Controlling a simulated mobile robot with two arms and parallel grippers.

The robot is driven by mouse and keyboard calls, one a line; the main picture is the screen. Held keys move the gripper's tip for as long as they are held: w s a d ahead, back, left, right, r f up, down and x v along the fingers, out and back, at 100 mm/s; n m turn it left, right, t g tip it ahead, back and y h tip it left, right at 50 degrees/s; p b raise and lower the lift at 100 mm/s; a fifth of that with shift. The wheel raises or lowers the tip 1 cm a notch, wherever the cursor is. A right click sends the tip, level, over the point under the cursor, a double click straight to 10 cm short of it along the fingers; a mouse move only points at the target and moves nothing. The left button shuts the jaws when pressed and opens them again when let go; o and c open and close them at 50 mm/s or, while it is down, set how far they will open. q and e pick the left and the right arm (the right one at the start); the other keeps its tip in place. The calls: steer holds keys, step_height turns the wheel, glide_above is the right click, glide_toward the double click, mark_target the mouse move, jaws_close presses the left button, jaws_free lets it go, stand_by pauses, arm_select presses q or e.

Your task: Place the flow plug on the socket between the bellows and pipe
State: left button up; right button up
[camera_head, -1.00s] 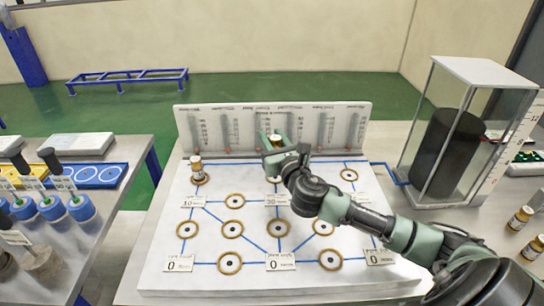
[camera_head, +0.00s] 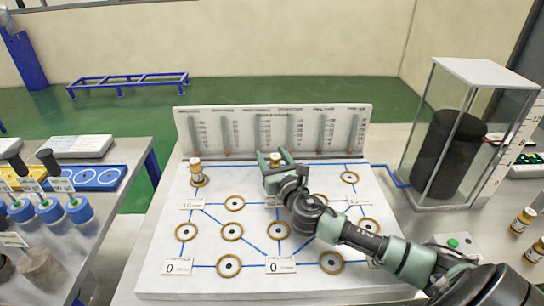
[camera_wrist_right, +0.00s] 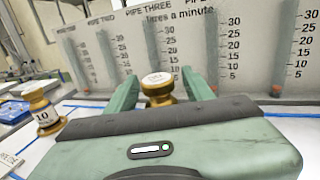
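A flow plug (camera_head: 276,160), brass with a pale round top, stands upright at the middle of the board's back row. The socket under it is hidden by my right gripper (camera_head: 275,157). In the right wrist view the plug (camera_wrist_right: 158,88) stands between the two green fingertips (camera_wrist_right: 160,90), with a narrow gap on each side, so the gripper looks open around it. The black bellows (camera_head: 452,150) stands in a clear case at the right. A blue pipe (camera_head: 393,178) runs from the case to the board. My left gripper is out of view.
A second brass plug (camera_head: 197,172) stands on the back-left socket; the back-right socket (camera_head: 349,178) is bare. The gauge panel (camera_head: 180,125) rises close behind. Several bare ringed sockets lie nearer the front. Blue-capped items (camera_head: 50,208) stand on the left table.

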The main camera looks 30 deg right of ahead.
steer(key=shift+r, duration=0.1)
steer(key=b+v, duration=0.1)
steer(key=v, duration=1)
steer(key=shift+s+a, duration=0.1)
steer(key=shift+s, duration=0.4)
